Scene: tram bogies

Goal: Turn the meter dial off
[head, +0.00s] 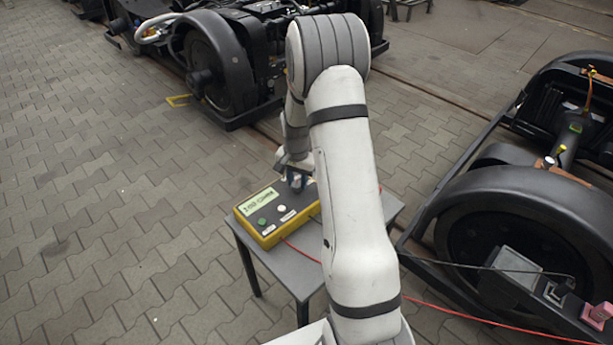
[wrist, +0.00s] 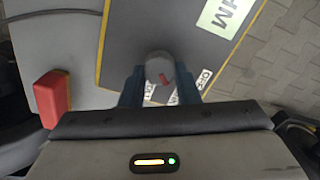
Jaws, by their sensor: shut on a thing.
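The yellow-edged meter (head: 276,222) lies on a small grey table, with a lit display (head: 262,200), a green button and a white button on its face. My gripper (head: 293,178) reaches down over its far end. In the wrist view the grey round dial (wrist: 158,66) with a red mark sits between the two blue fingers of my gripper (wrist: 160,85), which is shut on it. White labels, one starting with "OF" (wrist: 204,78), lie beside the dial and are partly hidden. In the head view my gripper and arm hide the dial.
A red block (wrist: 52,97) is beside the meter in the wrist view. The grey table (head: 300,265) has a red cable (head: 450,313) running off right. Black bogies stand behind (head: 215,60) and at right (head: 520,210). Paving at left is clear.

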